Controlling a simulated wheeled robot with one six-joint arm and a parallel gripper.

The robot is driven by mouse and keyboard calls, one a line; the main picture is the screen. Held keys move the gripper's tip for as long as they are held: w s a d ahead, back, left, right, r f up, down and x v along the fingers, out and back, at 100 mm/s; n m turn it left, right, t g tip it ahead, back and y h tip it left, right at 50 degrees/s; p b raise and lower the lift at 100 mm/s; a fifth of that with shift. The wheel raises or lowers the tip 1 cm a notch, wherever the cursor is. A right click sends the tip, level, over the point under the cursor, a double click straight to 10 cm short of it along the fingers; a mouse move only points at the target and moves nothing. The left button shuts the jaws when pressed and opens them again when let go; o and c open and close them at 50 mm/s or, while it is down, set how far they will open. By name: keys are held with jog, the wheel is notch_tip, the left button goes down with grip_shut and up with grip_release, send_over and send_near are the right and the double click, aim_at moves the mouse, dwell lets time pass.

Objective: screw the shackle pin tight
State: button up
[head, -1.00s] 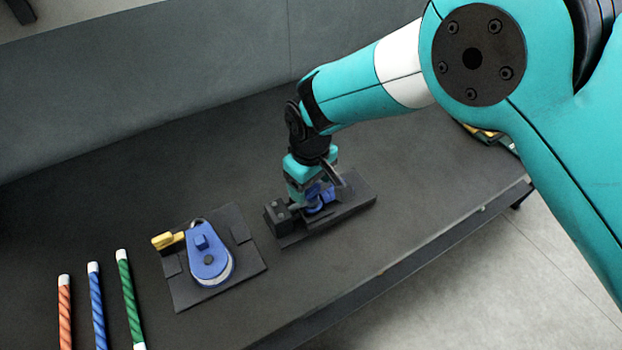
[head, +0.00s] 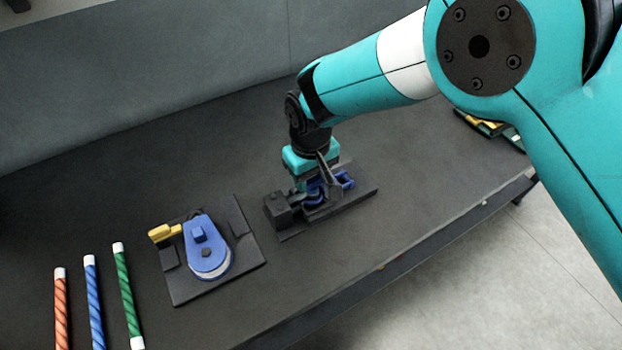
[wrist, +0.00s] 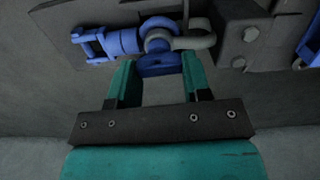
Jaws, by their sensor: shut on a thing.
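The blue shackle pin (wrist: 160,65) shows in the wrist view, its flat head facing my gripper. It sits at the grey shackle (wrist: 197,40), beside a blue jaw fitting (wrist: 105,43) on the left. My gripper (wrist: 159,72) has its two teal fingers on either side of the pin head and is shut on it. In the head view my gripper (head: 308,188) is low over the fixture, and its fingers and wrist hide most of the pin and shackle. The blue fitting (head: 346,180) shows just to its right.
The fixture is a dark plate (head: 357,194) with a block (head: 283,209) on the bench. To its left is a blue pulley block (head: 207,255) on another plate, with a yellow piece (head: 160,233). Striped rods (head: 123,290) lie at the far left. The bench front edge is close by.

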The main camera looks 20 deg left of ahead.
jog(key=shift+m, duration=0.3)
jog(key=o, duration=0.9)
jog(key=shift+r, duration=0.1)
notch_tip(320, 180, up, 17)
jog(key=b, duration=0.4)
jog(key=shift+r, duration=0.1)
